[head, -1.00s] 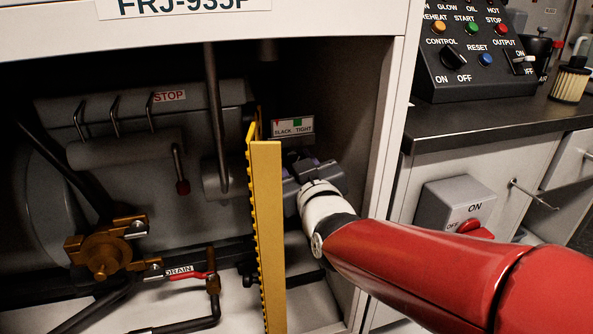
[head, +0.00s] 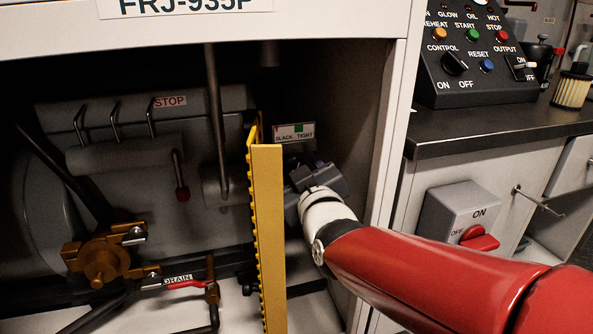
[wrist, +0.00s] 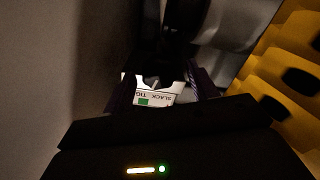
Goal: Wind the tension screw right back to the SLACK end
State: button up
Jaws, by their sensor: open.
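The SLACK/TIGHT label plate (head: 294,138) is on the right inside the open cabinet, with a green patch near its middle and a small reddish mark towards the SLACK end. In the wrist view the plate (wrist: 155,97) appears upside down between my fingers. My gripper (head: 310,172) is just below the plate, right of the yellow toothed strip. My gripper (wrist: 163,88) is open in the wrist view, its purple-edged fingers apart. The tension screw cannot be made out clearly. A dark shape lies between the fingertips, too dim to identify, and my gripper hides the space behind it.
The yellow strip (head: 267,240) stands close on the gripper's left. The cabinet's right wall (head: 350,110) is close on the other side. A vertical grey rod (head: 216,120), brass valve (head: 100,262) and red DRAIN handle (head: 188,285) lie further left.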

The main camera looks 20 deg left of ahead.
jog(key=v, duration=0.7)
jog(key=shift+s, duration=0.35)
jog(key=shift+d, duration=0.15)
